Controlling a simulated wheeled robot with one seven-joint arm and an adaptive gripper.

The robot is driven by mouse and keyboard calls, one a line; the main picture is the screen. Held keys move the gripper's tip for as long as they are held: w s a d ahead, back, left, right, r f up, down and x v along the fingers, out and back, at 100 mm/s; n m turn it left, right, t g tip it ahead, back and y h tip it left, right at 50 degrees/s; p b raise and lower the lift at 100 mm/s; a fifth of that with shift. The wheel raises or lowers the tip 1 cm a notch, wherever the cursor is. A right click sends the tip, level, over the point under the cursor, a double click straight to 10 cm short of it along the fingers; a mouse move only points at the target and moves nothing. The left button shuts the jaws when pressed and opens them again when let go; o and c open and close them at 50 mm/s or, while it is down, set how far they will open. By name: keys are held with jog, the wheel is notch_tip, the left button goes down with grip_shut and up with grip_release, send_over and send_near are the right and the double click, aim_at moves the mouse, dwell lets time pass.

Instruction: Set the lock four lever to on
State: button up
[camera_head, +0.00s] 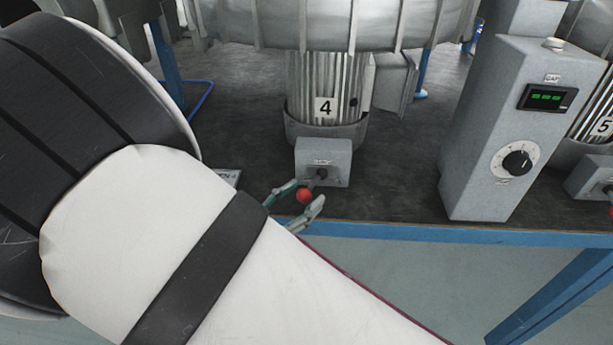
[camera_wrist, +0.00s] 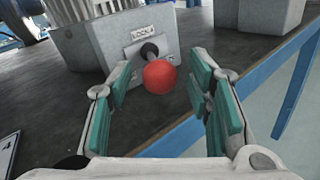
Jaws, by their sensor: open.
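The lock four box (camera_head: 323,160) is a small grey box at the foot of the motor marked 4. Its lever has a dark shaft and a red ball knob (camera_head: 304,195). In the wrist view the box (camera_wrist: 115,42) carries a label reading LOCK 4, and the red knob (camera_wrist: 159,77) sticks out towards me. My gripper (camera_head: 297,206) is open, with its green-padded fingers on either side of the knob. In the wrist view the gripper (camera_wrist: 165,100) shows gaps between the pads and the knob, wider on the left. On and off marks are not readable.
The dark bench top (camera_head: 400,190) has a blue front edge (camera_head: 400,233). A grey control box (camera_head: 503,130) with a dial and green display stands to the right. The motor marked 4 (camera_head: 326,85) rises behind the lock box. A partly hidden plate lies at left.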

jog(key=shift+x, duration=0.8)
jog(key=shift+s, duration=0.1)
grip_shut()
